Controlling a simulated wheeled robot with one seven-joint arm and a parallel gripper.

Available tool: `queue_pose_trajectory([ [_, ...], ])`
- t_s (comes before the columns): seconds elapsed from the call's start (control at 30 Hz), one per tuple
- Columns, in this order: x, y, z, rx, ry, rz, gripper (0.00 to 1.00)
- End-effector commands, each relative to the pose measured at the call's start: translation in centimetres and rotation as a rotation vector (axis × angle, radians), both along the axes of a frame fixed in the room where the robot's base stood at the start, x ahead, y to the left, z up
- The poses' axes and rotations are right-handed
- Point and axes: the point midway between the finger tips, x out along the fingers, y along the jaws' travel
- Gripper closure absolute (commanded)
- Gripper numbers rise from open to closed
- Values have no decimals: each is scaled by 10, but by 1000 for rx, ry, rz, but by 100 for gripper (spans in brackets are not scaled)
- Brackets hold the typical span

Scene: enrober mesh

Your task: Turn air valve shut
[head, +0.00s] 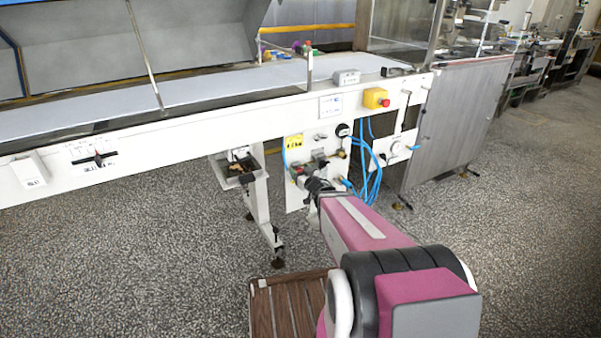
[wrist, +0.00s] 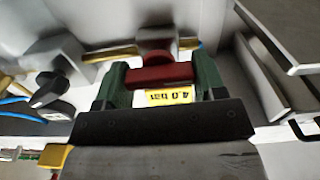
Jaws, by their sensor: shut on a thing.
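The air valve's red handle (wrist: 160,76) lies level across the wrist view, between the two green fingers of my gripper (wrist: 161,80). The fingers are shut on its two ends. In the head view the red handle (head: 299,170) is small on the white panel under the machine's frame. My gripper (head: 308,180) reaches it from the front right, and its fingertips are hard to make out there.
A yellow 4.0 bar label (wrist: 170,96) shows below the handle. A black knob (wrist: 50,90) sits left of my gripper. Blue hoses (head: 371,182) hang right of the panel. A yellow box with a red button (head: 376,98) is above. A white leg (head: 262,210) stands to the left.

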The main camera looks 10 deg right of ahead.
Motion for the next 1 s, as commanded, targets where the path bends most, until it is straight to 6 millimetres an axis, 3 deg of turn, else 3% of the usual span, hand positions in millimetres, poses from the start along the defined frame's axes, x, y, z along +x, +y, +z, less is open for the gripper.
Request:
queue_pose_trajectory([
  [0.27, 0, 1, 0, -149, -48, 1, 60],
  [1.0, -1, 3, -2, -808, -262, 1, 60],
])
